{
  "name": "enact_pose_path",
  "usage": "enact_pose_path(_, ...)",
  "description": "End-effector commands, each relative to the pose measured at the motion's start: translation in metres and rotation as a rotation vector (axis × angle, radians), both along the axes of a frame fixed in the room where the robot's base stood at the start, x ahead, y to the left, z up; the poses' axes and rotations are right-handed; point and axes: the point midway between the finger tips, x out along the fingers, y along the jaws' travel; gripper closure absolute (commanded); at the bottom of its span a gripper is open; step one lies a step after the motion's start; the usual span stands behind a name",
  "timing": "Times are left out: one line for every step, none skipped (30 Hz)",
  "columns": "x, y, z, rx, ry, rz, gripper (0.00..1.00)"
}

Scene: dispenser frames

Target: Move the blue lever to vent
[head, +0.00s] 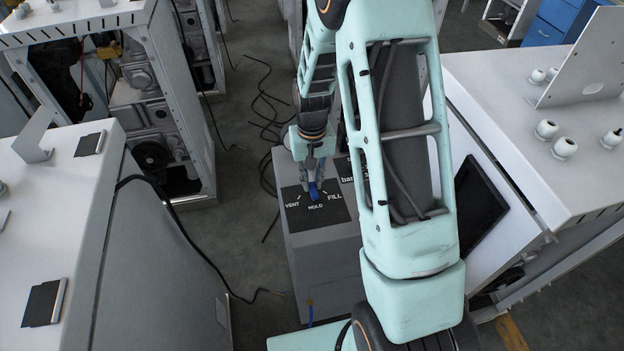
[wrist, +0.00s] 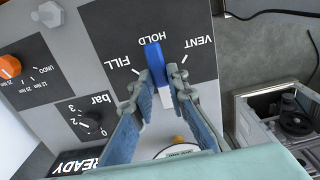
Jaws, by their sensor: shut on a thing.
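The blue lever (head: 315,192) stands on a black plate (head: 335,215) marked VENT, HOLD and FILL, on top of a grey box. In the wrist view the blue lever (wrist: 154,60) has its blue end close to the HOLD mark, between the FILL and VENT marks. The lettering there is upside down. My gripper (head: 311,182) reaches down onto the lever from above. In the wrist view my gripper (wrist: 161,78) has one finger on each side of the lever and is shut on it. The fingers hide part of the lever's lower end.
White cabinets stand left (head: 60,160) and right (head: 530,120) of the grey box (head: 325,260). Loose black cables (head: 268,120) lie on the floor behind.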

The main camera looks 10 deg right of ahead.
Motion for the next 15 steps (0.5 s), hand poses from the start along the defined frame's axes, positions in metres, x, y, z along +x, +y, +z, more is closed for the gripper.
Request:
enact_pose_path(0.0002, -0.0001, 0.0003, 0.0, 0.0, 0.0, 1.0)
enact_pose_path(0.0002, -0.0001, 0.0003, 0.0, 0.0, 0.0, 1.0)
enact_pose_path(0.0002, 0.0, 0.0003, 0.0, 0.0, 0.0, 1.0)
enact_pose_path(0.0002, 0.0, 0.0003, 0.0, 0.0, 0.0, 1.0)
enact_pose_path(0.0002, 0.0, 0.0003, 0.0, 0.0, -0.001, 1.0)
enact_pose_path(0.0002, 0.0002, 0.0002, 0.0, 0.0, -0.004, 1.0)
enact_pose_path(0.0003, 0.0003, 0.0001, 0.0, -0.001, -0.007, 1.0)
enact_pose_path(0.0003, 0.0005, 0.0, 0.0, -0.001, -0.011, 1.0)
enact_pose_path(0.0004, 0.0008, -0.0002, 0.0, -0.001, -0.019, 1.0)
enact_pose_path(0.0004, 0.0011, -0.0004, 0.0, -0.001, -0.026, 1.0)
enact_pose_path(0.0004, 0.0015, -0.0005, 0.0, -0.001, -0.036, 1.0)
enact_pose_path(0.0004, 0.0022, -0.0008, -0.001, -0.001, -0.051, 1.0)
enact_pose_path(0.0004, 0.0029, -0.001, -0.001, -0.001, -0.064, 1.0)
enact_pose_path(0.0004, 0.0037, -0.0012, -0.001, -0.001, -0.079, 1.0)
enact_pose_path(0.0004, 0.0049, -0.0015, -0.001, 0.0, -0.101, 1.0)
